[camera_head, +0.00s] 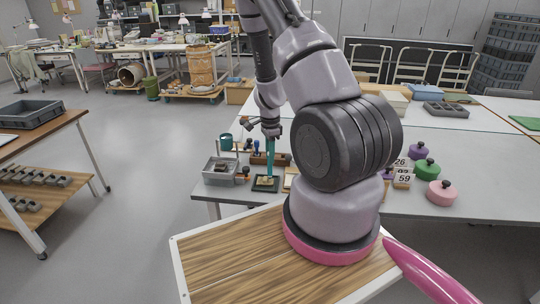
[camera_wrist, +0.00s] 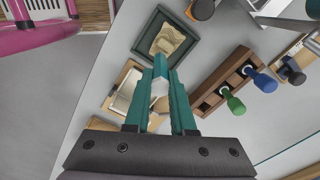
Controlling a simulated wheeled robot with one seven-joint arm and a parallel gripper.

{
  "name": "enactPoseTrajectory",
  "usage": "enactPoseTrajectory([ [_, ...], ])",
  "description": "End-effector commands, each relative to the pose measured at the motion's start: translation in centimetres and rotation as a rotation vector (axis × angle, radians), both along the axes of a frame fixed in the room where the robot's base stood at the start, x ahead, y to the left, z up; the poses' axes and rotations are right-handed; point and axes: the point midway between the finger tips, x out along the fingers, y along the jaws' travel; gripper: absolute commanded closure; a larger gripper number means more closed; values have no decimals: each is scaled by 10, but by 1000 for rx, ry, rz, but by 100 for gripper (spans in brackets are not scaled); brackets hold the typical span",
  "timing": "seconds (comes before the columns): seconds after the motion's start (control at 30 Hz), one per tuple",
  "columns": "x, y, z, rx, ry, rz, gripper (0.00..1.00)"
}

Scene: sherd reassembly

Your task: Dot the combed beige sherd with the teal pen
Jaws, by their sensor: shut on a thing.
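The combed beige sherd (camera_head: 265,181) lies in a dark green square tray (camera_head: 257,188) near the table's front edge. In the wrist view the sherd (camera_wrist: 170,40) shows its curved ridges, inside the tray (camera_wrist: 143,45), just beyond the fingertips. My gripper (camera_wrist: 161,84) is shut on the teal pen (camera_head: 270,150), which stands upright over the tray. In the wrist view the pen is hard to tell apart from the teal jaws. The lower teal end is at or just above the sherd; I cannot tell whether it touches.
A wooden rack (camera_wrist: 222,80) with green and blue knobbed stamps stands right beside the tray. Number cards (camera_head: 403,177) and purple, green and pink (camera_head: 441,193) knobbed weights are right of my arm.

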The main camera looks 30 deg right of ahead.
Motion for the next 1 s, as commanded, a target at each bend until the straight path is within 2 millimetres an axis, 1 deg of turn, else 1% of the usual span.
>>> enactPoseTrajectory([
  [0.43, 0, 0, -1, 0, 0, 0, 100],
  [1.0, 0, 0, -8, -1, 0, 0, 100],
])
